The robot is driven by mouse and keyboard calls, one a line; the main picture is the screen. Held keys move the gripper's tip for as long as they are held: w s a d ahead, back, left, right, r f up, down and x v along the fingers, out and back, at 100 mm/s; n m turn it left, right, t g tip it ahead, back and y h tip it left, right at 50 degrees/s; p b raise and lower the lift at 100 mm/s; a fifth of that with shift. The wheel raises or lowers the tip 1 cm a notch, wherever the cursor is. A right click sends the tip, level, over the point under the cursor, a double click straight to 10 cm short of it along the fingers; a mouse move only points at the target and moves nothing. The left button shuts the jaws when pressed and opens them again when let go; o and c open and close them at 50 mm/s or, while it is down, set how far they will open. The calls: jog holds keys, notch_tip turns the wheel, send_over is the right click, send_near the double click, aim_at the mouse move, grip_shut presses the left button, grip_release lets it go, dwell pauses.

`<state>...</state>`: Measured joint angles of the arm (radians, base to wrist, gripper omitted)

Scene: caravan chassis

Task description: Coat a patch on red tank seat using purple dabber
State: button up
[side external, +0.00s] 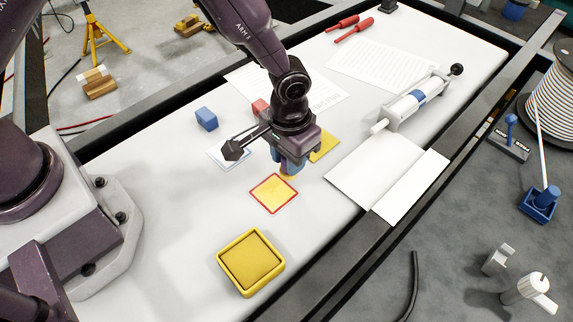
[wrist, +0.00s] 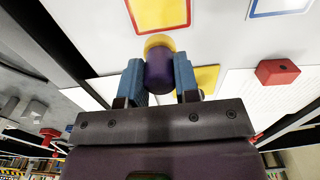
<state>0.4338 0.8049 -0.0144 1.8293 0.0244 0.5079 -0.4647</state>
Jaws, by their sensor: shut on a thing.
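My gripper (side external: 291,165) is shut on the purple dabber (wrist: 159,72), which sits between its blue fingers. The dabber's tip is yellow, and its end points away from the gripper. The red tank seat (side external: 273,193) is a flat red-outlined square on the white table, just in front of the gripper in the side view. Its inside shows yellow. It also shows at the top of the wrist view (wrist: 159,12), beyond the dabber tip. The dabber appears beside the seat, not over it; the fingers mostly hide it in the side view, and I cannot tell its height exactly.
A yellow tray (side external: 223,257) lies nearer the camera. A blue-outlined square (wrist: 283,6) and a yellow square (side external: 325,143) flank the gripper. A blue block (side external: 206,118) and red block (side external: 260,107) stand behind. An open white folder (side external: 375,175) and a roller device (side external: 413,103) lie right.

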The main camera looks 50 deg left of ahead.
jog(key=shift+r, duration=2.45)
